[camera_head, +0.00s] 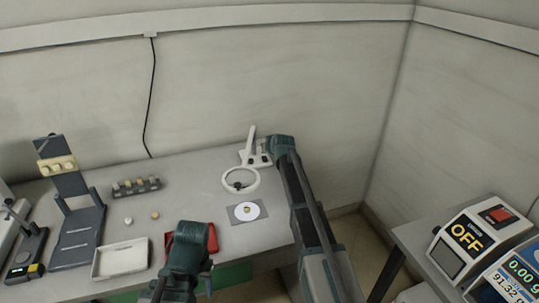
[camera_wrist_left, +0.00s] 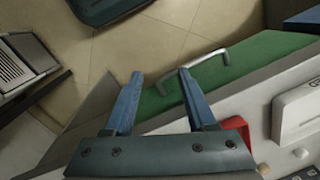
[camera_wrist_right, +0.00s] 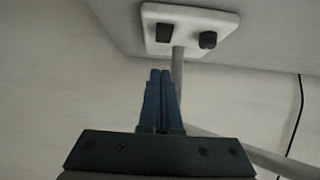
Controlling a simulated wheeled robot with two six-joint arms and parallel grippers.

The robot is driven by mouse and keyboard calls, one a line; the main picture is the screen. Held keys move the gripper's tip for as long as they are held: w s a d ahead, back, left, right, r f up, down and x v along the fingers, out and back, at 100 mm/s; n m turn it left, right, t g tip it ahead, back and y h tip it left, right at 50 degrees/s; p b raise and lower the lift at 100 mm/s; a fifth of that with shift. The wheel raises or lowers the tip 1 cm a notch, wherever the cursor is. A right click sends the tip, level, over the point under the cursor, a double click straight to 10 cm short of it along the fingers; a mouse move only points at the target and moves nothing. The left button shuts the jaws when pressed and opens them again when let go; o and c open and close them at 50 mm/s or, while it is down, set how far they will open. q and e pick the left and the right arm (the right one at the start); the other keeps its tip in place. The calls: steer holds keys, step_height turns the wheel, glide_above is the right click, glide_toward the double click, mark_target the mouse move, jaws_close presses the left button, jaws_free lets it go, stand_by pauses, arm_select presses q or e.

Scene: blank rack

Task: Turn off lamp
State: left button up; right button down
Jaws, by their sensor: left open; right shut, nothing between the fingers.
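The white ring lamp (camera_head: 240,181) stands at the right end of the grey table, its arm slanting up behind the ring. In the right wrist view its white base (camera_wrist_right: 188,22) carries a dark rectangular switch (camera_wrist_right: 163,32) and a dark round knob (camera_wrist_right: 207,40). I cannot tell whether it is lit. My right gripper (camera_wrist_right: 160,75) is shut and empty, its tips apart from the base and pointing toward it, near the lamp post. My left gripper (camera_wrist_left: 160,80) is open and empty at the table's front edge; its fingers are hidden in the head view.
A white tray (camera_head: 119,260), a dark rack with small pieces (camera_head: 136,187) and a disc on a grey plate (camera_head: 247,211) lie on the table. A red object (camera_head: 212,238) is beside my left gripper. An OFF display box (camera_head: 464,236) stands at right.

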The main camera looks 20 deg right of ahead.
mark_target(266, 160)
steer(key=shift+w+f+b, duration=0.15)
steer(key=shift+f+b, duration=1.2)
steer(key=shift+f, duration=0.55)
arm_select(q)
step_height(266, 160, down, 4)
steer(key=shift+r, duration=0.15)
arm_select(e)
steer(key=shift+w+r, duration=0.1)
steer(key=shift+w, duration=0.05)
steer(key=shift+w+g+p, duration=0.1)
steer(key=shift+g+p, duration=0.3)
steer(key=shift+p, duration=0.15)
steer(key=shift+f, duration=0.25)
arm_select(q)
steer(key=shift+r, duration=0.35)
arm_select(e)
steer(key=shift+r, duration=0.1)
